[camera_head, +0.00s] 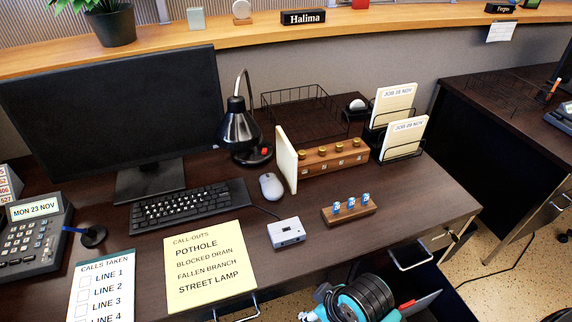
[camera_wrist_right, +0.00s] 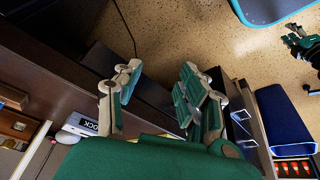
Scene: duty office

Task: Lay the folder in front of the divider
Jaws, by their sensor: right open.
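Two cream sheets or folders lettered JOB (camera_head: 404,137) stand upright in a black wire rack at the back right of the desk. A plain cream panel (camera_head: 288,160) stands on edge at the left end of a wooden block with brass knobs. I cannot tell which is the folder and which the divider. My right gripper shows in the right wrist view (camera_wrist_right: 158,88), fingers apart, empty, beyond the desk's front edge. In the head view my teal and black right arm (camera_head: 352,300) shows at the bottom, its fingertips not clear. My left gripper is not seen.
A small grey-white box (camera_head: 286,232), a wooden strip with blue-white pegs (camera_head: 349,209) and a mouse (camera_head: 271,186) occupy the desk's front middle. A wire tray (camera_head: 304,112) stands behind. A blue box-like thing (camera_wrist_right: 284,118) shows near the drawer handles in the right wrist view.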

